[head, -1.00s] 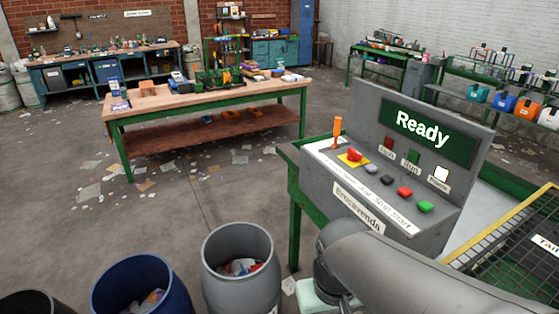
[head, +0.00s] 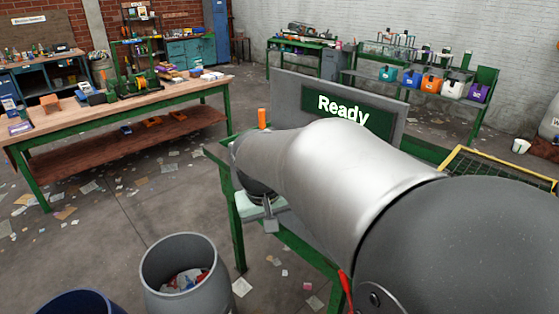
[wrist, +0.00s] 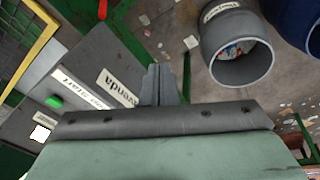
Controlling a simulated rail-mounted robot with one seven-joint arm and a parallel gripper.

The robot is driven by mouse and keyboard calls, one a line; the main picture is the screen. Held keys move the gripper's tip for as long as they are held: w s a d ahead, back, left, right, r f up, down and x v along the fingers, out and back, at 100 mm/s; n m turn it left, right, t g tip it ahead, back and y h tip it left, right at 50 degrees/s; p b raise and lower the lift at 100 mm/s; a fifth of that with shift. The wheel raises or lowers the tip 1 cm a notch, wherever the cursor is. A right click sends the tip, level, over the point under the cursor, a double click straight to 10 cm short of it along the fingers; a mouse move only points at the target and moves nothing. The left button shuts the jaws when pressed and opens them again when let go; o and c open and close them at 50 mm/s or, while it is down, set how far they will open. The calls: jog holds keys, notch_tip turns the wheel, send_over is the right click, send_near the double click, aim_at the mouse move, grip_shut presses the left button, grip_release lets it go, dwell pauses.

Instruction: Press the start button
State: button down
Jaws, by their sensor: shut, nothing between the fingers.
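The green start button (wrist: 54,102) shows in the wrist view on the left, on the grey control panel (wrist: 95,58), beside the "Start" label. In the head view my arm hides the button; only the panel's upper part (head: 290,95) with its "Ready" screen (head: 345,111) shows. My gripper (head: 270,224) is low, in front of the panel in the head view. In the wrist view its fingers (wrist: 159,72) are together and empty, to the right of the button and apart from it. A white lamp (wrist: 40,133) is lit near the button.
An orange lever (head: 264,118) stands at the panel's left end. A grey bin (head: 185,280) stands on the floor at lower left, with a blue bin (head: 80,303) beside it. A yellow-edged mesh guard (head: 500,165) is at right. Open floor lies left of the panel.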

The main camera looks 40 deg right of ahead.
jog(key=w+d+r+m+g+h+b, duration=0.1)
jog(key=w+d+r+m+h, duration=0.1)
jog(key=d, duration=1.4)
jog(key=w+d+r+m+g+h+b, duration=0.1)
jog(key=d+r+m+h, duration=0.3)
jog(key=d, duration=1.1)
jog(key=shift+w+d+r+m+g+b, duration=0.35)
jog(key=shift+w+r+m+g, duration=0.15)
jog(key=shift+w+g, duration=0.1)
jog(key=shift+f, duration=0.15)
notch_tip(320, 180, down, 8)
jog(key=b, duration=0.5)
jog(key=shift+f+b, duration=0.35)
jog(key=shift+b, duration=0.15)
jog(key=shift+f, duration=0.1)
jog(key=shift+f+b, duration=0.3)
jog(key=shift+b, duration=0.25)
